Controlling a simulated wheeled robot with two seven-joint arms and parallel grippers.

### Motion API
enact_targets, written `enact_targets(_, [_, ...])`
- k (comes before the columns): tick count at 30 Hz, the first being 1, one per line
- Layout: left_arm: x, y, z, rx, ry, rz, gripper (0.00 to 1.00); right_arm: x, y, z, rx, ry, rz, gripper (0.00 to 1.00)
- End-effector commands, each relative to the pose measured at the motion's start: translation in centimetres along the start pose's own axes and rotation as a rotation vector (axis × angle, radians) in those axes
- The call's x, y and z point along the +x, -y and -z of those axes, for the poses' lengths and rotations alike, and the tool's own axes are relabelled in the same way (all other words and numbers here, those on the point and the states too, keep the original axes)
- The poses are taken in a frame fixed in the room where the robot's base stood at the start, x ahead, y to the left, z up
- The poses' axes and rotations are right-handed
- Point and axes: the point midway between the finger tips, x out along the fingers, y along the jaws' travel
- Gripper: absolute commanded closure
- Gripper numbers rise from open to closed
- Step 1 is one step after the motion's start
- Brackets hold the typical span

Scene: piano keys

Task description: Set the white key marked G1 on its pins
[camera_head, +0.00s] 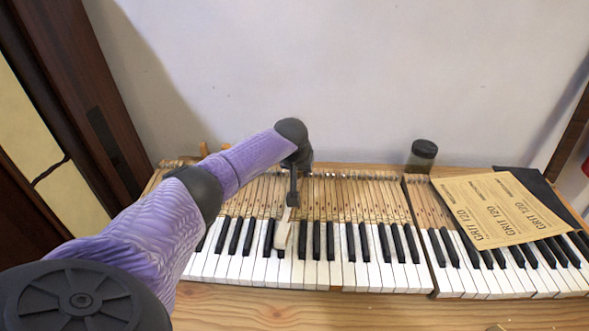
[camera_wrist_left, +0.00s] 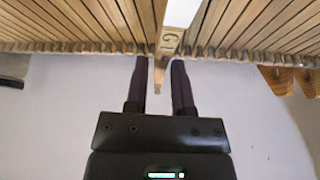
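The white key marked G1 (camera_wrist_left: 170,40) has a wooden body, and its marking shows near my left fingertips in the left wrist view. Its white front (camera_head: 283,232) shows in the head view over the key row, slightly slanted against the neighbouring keys. My left gripper (camera_head: 292,200) points down at this key. In the left wrist view its two dark fingers (camera_wrist_left: 159,62) stand apart on either side of the key's narrow end. Whether they press on the wood is unclear. The pins under the key are hidden. My right gripper is not in view.
The keyboard (camera_head: 380,272) has black and white keys, with bare wooden key shafts behind. A sheet of GRIT 120 sandpaper (camera_head: 490,212) lies over the keys at the right. A dark-lidded jar (camera_head: 423,152) stands at the back. The front wooden edge (camera_head: 330,308) is mostly clear.

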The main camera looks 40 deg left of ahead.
Motion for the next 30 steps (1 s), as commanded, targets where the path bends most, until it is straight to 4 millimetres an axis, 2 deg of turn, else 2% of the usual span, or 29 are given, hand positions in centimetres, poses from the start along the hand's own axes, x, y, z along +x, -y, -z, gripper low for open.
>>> enact_targets(7, [0.5, 0.0, -0.3, 0.0, 0.0, 0.0, 0.7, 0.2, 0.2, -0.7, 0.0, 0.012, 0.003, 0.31])
enact_targets(15, [0.6, 0.0, -0.3, 0.0, 0.0, 0.0, 0.7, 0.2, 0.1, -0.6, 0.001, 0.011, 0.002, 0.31])
enact_targets(16, [0.6, 0.0, -0.3, 0.0, 0.0, 0.0, 0.72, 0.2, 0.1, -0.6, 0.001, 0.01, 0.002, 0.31])
enact_targets(20, [0.6, 0.0, -0.3, 0.0, 0.0, 0.0, 0.99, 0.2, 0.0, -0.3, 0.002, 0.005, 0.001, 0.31])
enact_targets(30, [0.5, 0.0, -0.3, 0.0, 0.0, 0.0, 1.0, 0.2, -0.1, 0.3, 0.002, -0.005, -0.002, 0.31])
